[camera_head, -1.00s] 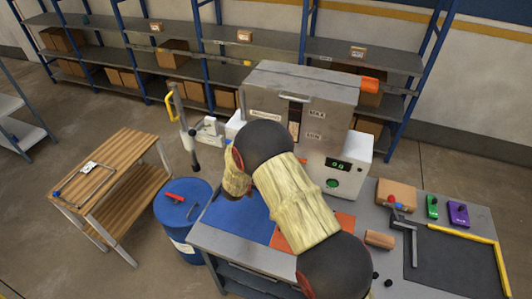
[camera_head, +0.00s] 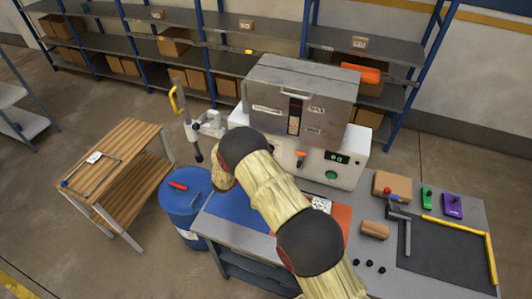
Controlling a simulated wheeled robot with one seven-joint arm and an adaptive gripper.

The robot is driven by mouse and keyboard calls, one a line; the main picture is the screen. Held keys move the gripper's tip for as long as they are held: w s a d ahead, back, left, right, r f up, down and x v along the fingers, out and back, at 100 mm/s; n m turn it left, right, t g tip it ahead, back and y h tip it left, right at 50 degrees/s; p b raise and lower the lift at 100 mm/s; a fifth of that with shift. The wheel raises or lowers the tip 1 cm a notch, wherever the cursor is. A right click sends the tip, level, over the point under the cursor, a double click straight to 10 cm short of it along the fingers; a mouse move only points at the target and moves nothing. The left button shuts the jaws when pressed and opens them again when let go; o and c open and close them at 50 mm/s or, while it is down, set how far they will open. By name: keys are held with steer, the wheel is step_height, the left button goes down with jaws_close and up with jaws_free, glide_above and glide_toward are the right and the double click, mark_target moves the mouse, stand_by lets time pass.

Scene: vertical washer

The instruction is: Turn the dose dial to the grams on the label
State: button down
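A white machine (camera_head: 345,178) with a grey metal box-shaped hood (camera_head: 300,85) stands at the back of the workbench. Its front has a small orange-red knob or lever (camera_head: 300,155), which may be the dose dial; its markings are too small to read. Right of it are a dark display with green digits (camera_head: 336,158) and a green button (camera_head: 331,175). A white printed sheet (camera_head: 320,203), possibly the label, lies by the orange mat (camera_head: 342,218), partly behind my arm; its text is unreadable. My arm crosses the bench in front of the machine.
A blue mat (camera_head: 240,208) lies left of my arm. A cardboard box (camera_head: 392,186), a brown block (camera_head: 375,230), small black knobs (camera_head: 370,264) and a dark mat (camera_head: 445,265) are on the right. A blue drum (camera_head: 183,212) and wooden table (camera_head: 120,160) stand left.

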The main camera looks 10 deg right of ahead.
stand_by(0.4)
steer(key=c, duration=1.9)
jaws_free()
steer(key=v, duration=1.2)
steer(key=shift+a, duration=0.1)
steer(key=shift+w, duration=0.1)
